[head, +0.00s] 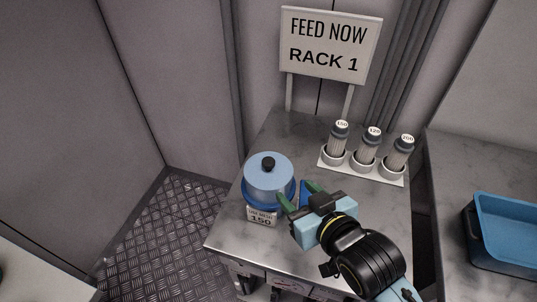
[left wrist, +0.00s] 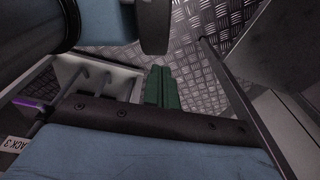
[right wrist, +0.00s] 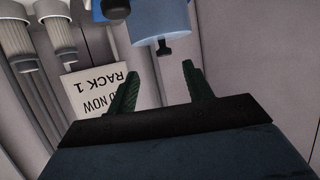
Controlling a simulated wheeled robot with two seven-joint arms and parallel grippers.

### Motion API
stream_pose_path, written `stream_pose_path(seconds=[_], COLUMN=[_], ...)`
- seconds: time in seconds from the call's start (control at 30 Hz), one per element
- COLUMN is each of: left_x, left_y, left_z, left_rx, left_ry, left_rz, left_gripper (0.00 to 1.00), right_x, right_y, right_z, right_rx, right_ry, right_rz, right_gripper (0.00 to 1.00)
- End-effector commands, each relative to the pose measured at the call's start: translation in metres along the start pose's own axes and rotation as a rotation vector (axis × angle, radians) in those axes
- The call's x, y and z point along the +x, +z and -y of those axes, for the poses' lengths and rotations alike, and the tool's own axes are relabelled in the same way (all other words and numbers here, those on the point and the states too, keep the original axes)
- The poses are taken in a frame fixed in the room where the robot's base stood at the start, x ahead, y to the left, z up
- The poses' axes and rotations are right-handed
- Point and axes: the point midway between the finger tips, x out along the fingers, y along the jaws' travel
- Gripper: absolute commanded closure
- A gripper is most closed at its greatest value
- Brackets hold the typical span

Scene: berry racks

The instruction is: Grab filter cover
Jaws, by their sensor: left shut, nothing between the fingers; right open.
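The filter cover (head: 268,178) is a light blue dome with a black knob (head: 268,163) on top. It sits on a darker blue round housing with a label reading 150, on the grey table. My right gripper (head: 298,194) is open and empty, just right of the cover. In the right wrist view the cover (right wrist: 160,20) and its knob show upside down, beyond the open green fingers (right wrist: 159,75). My left gripper (left wrist: 157,88) is shut and empty in the left wrist view, above patterned metal floor. It is outside the head view.
A sign (head: 331,46) reads FEED NOW RACK 1. A blue tray (head: 503,262) lies on the right counter. The left wrist view shows a white box (left wrist: 95,75).

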Motion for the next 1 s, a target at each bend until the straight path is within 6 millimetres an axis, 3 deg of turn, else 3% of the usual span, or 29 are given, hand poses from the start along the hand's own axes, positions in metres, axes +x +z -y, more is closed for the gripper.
stream_pose_path(seconds=[0.17,0.47,0.73,1.0], left_x=[0.001,0.003,0.005,0.008], left_y=[0.002,0.040,0.021,0.013], left_z=[0.001,-0.005,-0.002,-0.001], left_rx=[0.000,0.000,0.000,0.000], left_ry=[-0.001,0.007,0.003,0.002], left_rz=[0.003,0.060,0.032,0.016], left_gripper=[1.00,1.00,1.00,1.00], right_x=[0.017,0.069,0.088,0.124], right_y=[-0.013,-0.014,-0.015,-0.018], right_z=[0.005,0.005,0.005,0.005], right_rx=[-0.003,-0.002,-0.002,-0.002], right_ry=[-0.012,-0.012,-0.012,-0.011], right_rz=[-0.035,-0.032,-0.031,-0.031], right_gripper=[0.49,0.49,0.49,0.49])
